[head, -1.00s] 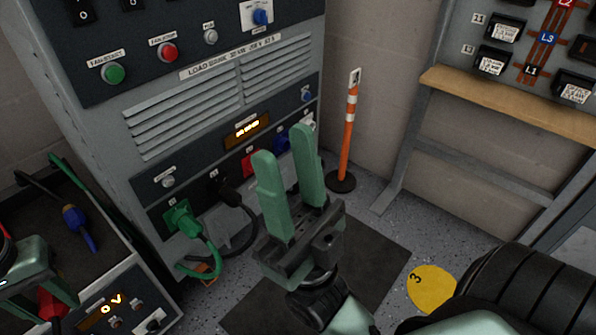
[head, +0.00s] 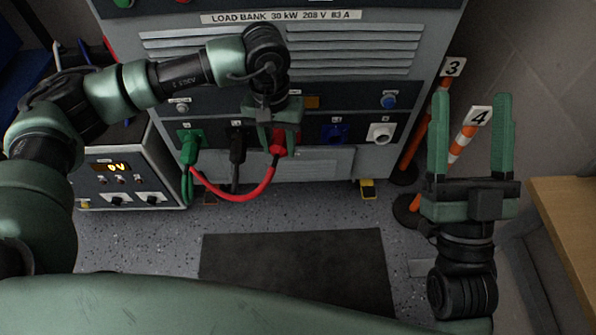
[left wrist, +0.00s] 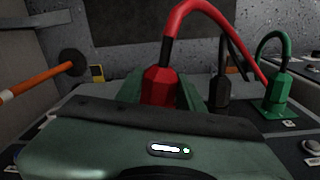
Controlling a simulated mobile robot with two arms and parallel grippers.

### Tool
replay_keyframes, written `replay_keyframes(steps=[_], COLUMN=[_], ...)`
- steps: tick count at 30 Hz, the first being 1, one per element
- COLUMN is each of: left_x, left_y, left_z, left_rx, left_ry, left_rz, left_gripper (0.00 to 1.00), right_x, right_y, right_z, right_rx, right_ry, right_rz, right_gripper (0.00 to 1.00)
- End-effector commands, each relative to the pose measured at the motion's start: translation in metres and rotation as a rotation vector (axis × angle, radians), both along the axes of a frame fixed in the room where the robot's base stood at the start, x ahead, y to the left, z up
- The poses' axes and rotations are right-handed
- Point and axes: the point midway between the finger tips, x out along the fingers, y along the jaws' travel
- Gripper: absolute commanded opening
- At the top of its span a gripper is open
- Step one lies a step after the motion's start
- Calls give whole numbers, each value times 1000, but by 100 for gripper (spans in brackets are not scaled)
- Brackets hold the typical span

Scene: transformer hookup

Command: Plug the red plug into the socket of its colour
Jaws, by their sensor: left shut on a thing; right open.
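The red plug (head: 277,147) with its red cable (head: 240,197) is at the load bank's socket row, between the black plug and the blue socket. My left gripper (head: 275,122) is shut on it. In the left wrist view the red plug (left wrist: 161,86) sits between the green fingers, its cable arching away to the right. The red socket is mostly hidden behind the gripper and plug; I cannot tell how far the plug is in. My right gripper (head: 471,135) is open and empty, right of the load bank near the orange posts.
A green plug (head: 189,148) and a black plug (head: 237,148) sit in sockets to the left. The blue socket (head: 335,132) and white socket (head: 380,132) are free. Orange posts (head: 462,142) stand at the right, beside a wooden bench (head: 570,215). A dark mat (head: 295,268) lies on open floor.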

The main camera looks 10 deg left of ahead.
Motion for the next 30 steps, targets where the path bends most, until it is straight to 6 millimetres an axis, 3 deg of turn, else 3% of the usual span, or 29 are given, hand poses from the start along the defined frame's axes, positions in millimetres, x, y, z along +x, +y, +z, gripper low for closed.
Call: replay_keyframes(steps=[3, 6, 12, 15, 21, 30], left_x=[1, -1, -16, -23, -28, -28], left_y=[-15, -22, -21, -19, -15, -15], left_z=[-18, -40, -82, -96, -108, -109], left_rx=[-25, -43, -69, -78, -83, -83], left_ry=[12, 9, -1, -8, -16, -17], left_rz=[44, 95, 198, 233, 259, 259], left_gripper=[2, 2, 2, 2, 2, 2], right_x=[31, 42, 31, 21, 10, 11], right_y=[2, -2, -15, -21, -26, -26], right_z=[-35, -77, -151, -173, -191, -192], right_rx=[-84, -151, -251, -280, -302, -302], right_ry=[299, 544, 941, 1063, 1157, 1157], right_rz=[-15, -29, -50, -55, -59, -59], right_gripper=[65, 65, 65, 65, 65, 65])
